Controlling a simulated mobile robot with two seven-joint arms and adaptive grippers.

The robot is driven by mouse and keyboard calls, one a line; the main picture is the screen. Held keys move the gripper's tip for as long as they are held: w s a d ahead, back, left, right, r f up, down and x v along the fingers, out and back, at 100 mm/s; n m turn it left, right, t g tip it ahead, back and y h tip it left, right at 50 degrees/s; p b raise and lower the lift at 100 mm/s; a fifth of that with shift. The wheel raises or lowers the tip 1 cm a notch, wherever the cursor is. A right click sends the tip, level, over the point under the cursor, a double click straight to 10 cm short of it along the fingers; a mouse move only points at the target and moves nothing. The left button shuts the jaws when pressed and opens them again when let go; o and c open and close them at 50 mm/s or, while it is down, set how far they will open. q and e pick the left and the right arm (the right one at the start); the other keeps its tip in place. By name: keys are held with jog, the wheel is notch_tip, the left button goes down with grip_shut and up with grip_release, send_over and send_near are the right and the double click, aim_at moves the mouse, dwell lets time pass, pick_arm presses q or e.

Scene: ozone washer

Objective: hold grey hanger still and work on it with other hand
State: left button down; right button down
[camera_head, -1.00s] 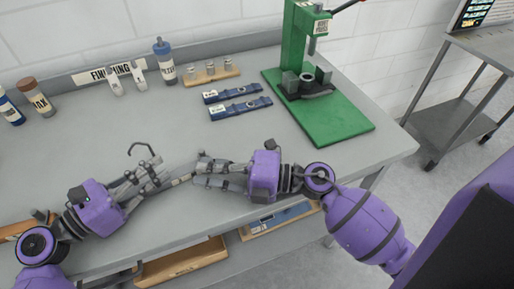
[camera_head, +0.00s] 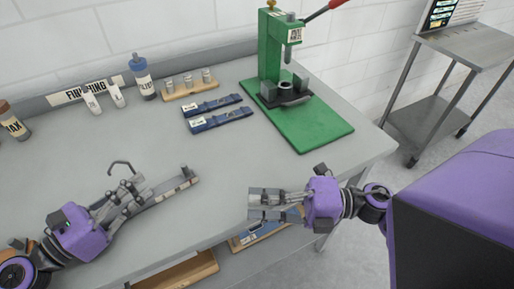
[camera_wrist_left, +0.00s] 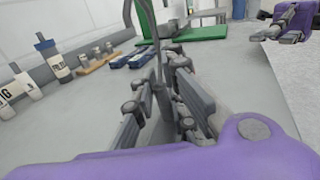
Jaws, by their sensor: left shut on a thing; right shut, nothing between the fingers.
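The grey hanger (camera_head: 176,187) is a straight bar with a dark hook that curls up near the left gripper in the head view. My left gripper (camera_head: 132,194) is shut on the hanger's left part, just over the front of the bench. The bar's right part and end block are uncovered. Its fingers also show in the left wrist view (camera_wrist_left: 165,95), where they partly hide the hanger. My right gripper (camera_head: 254,204) is shut and empty, apart from the hanger, to its right near the bench's front edge.
A green press (camera_head: 310,120) with a red lever stands at the back right. Two blue bars (camera_head: 220,119), a wooden block with small metal cylinders (camera_head: 190,91) and bottles (camera_head: 142,76) line the back. A trolley (camera_head: 425,120) stands beyond. The bench (camera_head: 210,155) is clear mid-top.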

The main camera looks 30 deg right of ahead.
pick_arm(q)
jog(key=c, duration=1.7)
grip_release()
pick_arm(e)
jog(key=v, duration=0.3)
jog(key=shift+s+d, duration=0.1)
jog(key=shift+d, duration=0.1)
pick_arm(q)
jog(key=shift+a, duration=0.1)
